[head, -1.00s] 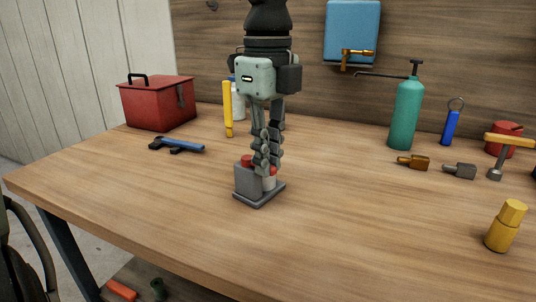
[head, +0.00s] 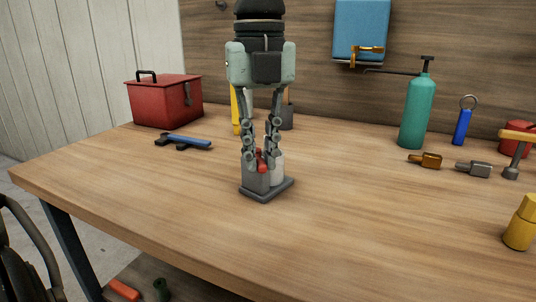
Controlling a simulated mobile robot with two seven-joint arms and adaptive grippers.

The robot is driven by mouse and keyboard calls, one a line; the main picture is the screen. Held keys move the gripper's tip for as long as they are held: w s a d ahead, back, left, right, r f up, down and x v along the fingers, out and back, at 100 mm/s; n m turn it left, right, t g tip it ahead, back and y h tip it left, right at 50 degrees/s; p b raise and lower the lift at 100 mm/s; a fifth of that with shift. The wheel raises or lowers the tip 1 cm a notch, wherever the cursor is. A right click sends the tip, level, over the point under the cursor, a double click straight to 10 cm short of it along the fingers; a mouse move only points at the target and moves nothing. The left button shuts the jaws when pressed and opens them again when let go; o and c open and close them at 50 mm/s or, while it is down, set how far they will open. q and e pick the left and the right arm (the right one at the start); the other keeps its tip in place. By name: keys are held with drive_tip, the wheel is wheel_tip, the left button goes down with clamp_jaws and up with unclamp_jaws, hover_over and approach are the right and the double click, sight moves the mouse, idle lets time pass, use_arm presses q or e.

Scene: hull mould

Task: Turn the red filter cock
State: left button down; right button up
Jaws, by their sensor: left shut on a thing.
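The filter is a small grey block with a pale cylinder on a dark square base (head: 268,190), standing on the workbench. Its red filter cock (head: 262,161) shows between the fingertips on top of the block. My left gripper (head: 261,163) points straight down from above, one finger at each side of the cock, and is shut on it. The fingers hide part of the cock and the block's top. My right gripper is not in view.
A green sprayer bottle (head: 417,112), brass and grey fittings and a yellow bottle (head: 520,225) stand right. The bench (head: 350,215) around the filter is clear.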

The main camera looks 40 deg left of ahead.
use_arm(q)
drive_tip(key=a+m, duration=0.1)
drive_tip(key=m, duration=0.2)
drive_tip(key=s+a+m, duration=0.1)
drive_tip(key=m, duration=0.3)
drive_tip(key=a+m, duration=0.1)
drive_tip(key=m, duration=0.2)
drive_tip(key=shift+s+a+m, duration=0.35)
drive_tip(key=shift+s+m, duration=0.05)
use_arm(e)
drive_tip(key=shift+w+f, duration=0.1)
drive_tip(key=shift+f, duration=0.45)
use_arm(q)
drive_tip(key=c, duration=1.5)
unclamp_jaws()
drive_tip(key=shift+c, duration=0.2)
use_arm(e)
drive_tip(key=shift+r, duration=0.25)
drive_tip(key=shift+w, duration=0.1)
